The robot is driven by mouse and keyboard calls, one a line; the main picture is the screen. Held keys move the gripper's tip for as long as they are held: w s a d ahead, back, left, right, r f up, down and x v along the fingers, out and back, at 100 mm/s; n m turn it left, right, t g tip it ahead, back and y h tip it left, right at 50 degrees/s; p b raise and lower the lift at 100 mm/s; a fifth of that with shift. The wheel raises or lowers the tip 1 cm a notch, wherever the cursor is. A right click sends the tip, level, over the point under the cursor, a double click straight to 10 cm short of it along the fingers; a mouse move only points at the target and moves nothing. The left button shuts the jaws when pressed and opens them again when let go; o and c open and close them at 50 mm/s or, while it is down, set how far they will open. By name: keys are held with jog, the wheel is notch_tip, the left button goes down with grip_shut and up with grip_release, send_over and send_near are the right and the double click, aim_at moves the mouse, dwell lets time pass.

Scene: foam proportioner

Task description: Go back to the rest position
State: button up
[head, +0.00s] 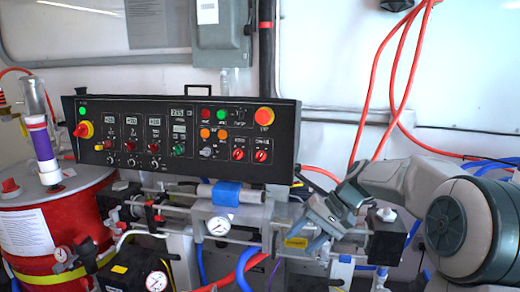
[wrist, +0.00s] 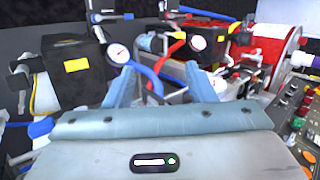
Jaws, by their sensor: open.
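My gripper (head: 304,238) is at the right of the foam proportioner, in front of its lower pipework and right of the control panel (head: 185,135). The fingers point down and left in the head view. In the wrist view my gripper (wrist: 160,84) shows its two fingers spread apart with nothing held between them. Red and blue hoses and a metal frame show beyond the fingers there. I cannot tell how close the fingertips are to the pipework.
A red drum (head: 60,225) stands at the left. Pressure gauges (head: 218,226) and pipes lie under the panel. Red hoses (head: 372,90) hang at the right near my arm. In the wrist view a black box (wrist: 75,65) is left of the fingers.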

jog(key=s+d+t+h+p, duration=0.1)
jog(key=s+h, duration=0.3)
jog(key=s, duration=0.7)
jog(key=s+d+r+t+h+p, duration=0.1)
jog(key=s+d+t+h+p, duration=0.1)
jog(key=s, duration=0.9)
jog(key=shift+d+r+n+h+p, duration=0.15)
jog(key=shift+d+n+h+p, duration=0.25)
jog(key=shift+h+p, duration=0.45)
jog(key=shift+s+d, duration=0.15)
jog(key=shift+d, duration=0.05)
jog(key=c, duration=0.3)
jog(key=shift+s+a+f, duration=0.1)
jog(key=shift+s+f, duration=0.1)
